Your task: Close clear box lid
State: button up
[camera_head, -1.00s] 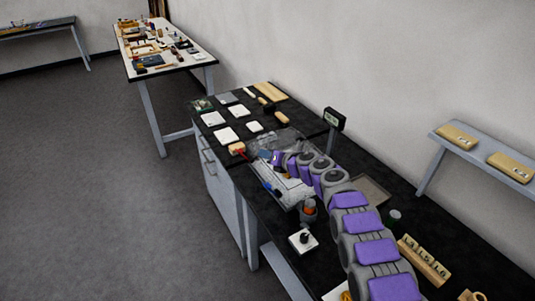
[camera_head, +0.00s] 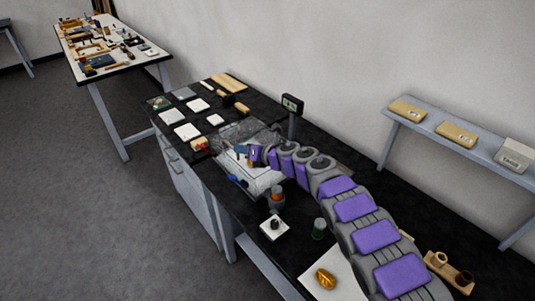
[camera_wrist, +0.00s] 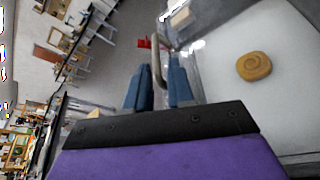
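The clear box (camera_head: 262,181) sits on the black bench, with a pale floor inside. Its transparent lid (camera_head: 240,133) appears raised at the far side; its exact angle is hard to tell. My gripper (camera_head: 243,154) is over the box near the lid. In the wrist view, my gripper's two blue fingers (camera_wrist: 160,80) are apart, with a grey curved handle-like bar (camera_wrist: 157,58) between them. I cannot tell whether the fingers touch it.
A red clip-like thing (camera_wrist: 144,43) is beside the bar. A jar with an orange part (camera_head: 277,198), a white block with a black knob (camera_head: 274,228) and a green-topped jar (camera_head: 319,228) stand nearby. A small display on a post (camera_head: 292,104) rises behind the box.

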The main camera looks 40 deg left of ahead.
jog(key=v, duration=0.8)
jog(key=shift+s+d+f, duration=0.1)
jog(key=shift+s+d, duration=0.05)
jog(key=shift+d, duration=0.2)
jog(key=shift+d+r, duration=0.55)
jog(key=shift+d, duration=0.3)
jog(key=shift+a+f, duration=0.1)
jog(key=shift+a, duration=0.1)
